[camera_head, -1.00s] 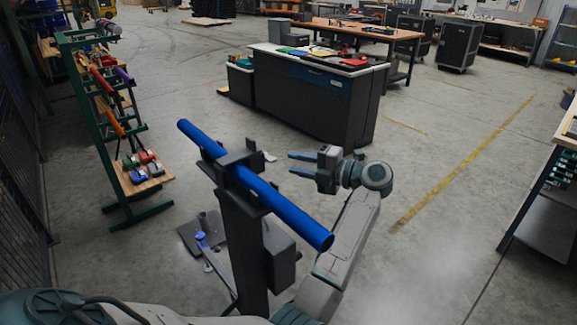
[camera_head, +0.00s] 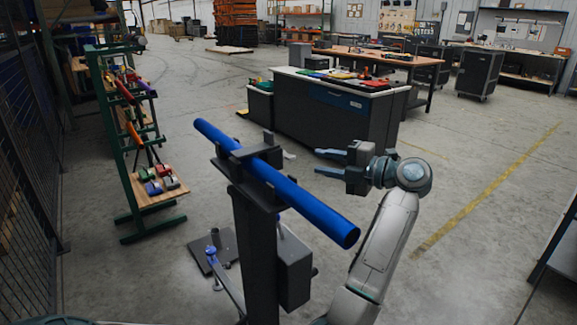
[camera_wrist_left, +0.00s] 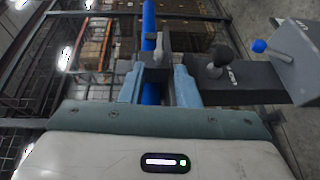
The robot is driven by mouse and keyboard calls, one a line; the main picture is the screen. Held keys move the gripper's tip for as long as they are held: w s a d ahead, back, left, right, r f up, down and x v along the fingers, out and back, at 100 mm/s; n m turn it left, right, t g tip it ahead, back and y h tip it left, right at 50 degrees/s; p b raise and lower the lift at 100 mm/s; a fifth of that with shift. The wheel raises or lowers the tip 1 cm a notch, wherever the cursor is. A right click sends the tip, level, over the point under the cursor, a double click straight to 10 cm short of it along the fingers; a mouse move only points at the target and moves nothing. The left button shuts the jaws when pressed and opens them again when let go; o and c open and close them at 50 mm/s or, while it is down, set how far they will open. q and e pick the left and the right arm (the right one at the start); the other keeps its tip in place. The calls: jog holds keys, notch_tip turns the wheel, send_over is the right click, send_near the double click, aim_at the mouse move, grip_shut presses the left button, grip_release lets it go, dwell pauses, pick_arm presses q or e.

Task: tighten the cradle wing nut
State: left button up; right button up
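A blue tube (camera_head: 300,200) lies tilted across a dark cradle (camera_head: 245,158) on top of a dark post (camera_head: 254,250). My left gripper (camera_head: 317,162) is open and empty, right of the cradle and tube, its fingers pointing left. In the left wrist view its teal fingers (camera_wrist_left: 159,88) stand apart. The tube (camera_wrist_left: 148,20) and a grey cradle block (camera_wrist_left: 155,70) show between and beyond them. A dark rounded knob (camera_wrist_left: 216,60) sits beside the right finger, near the post; I cannot tell whether it is the wing nut. My right gripper is not in view.
A grey box (camera_head: 293,268) is on the post's side. A green rack (camera_head: 127,165) stands left, a dark workbench (camera_head: 320,112) behind. Floor on the right is mostly clear.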

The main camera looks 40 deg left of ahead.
aim_at(288, 153)
pick_arm(q)
jog(key=a+p, duration=0.1)
jog(key=a, duration=0.5)
jog(key=s+a+p, duration=0.1)
jog(key=a, duration=0.2)
jog(key=shift+a+f+p, duration=0.15)
jog(key=shift+f+p, duration=0.1)
jog(key=shift+p, duration=0.05)
jog(key=shift+s+a+f, duration=0.1)
jog(key=shift+a, duration=0.4)
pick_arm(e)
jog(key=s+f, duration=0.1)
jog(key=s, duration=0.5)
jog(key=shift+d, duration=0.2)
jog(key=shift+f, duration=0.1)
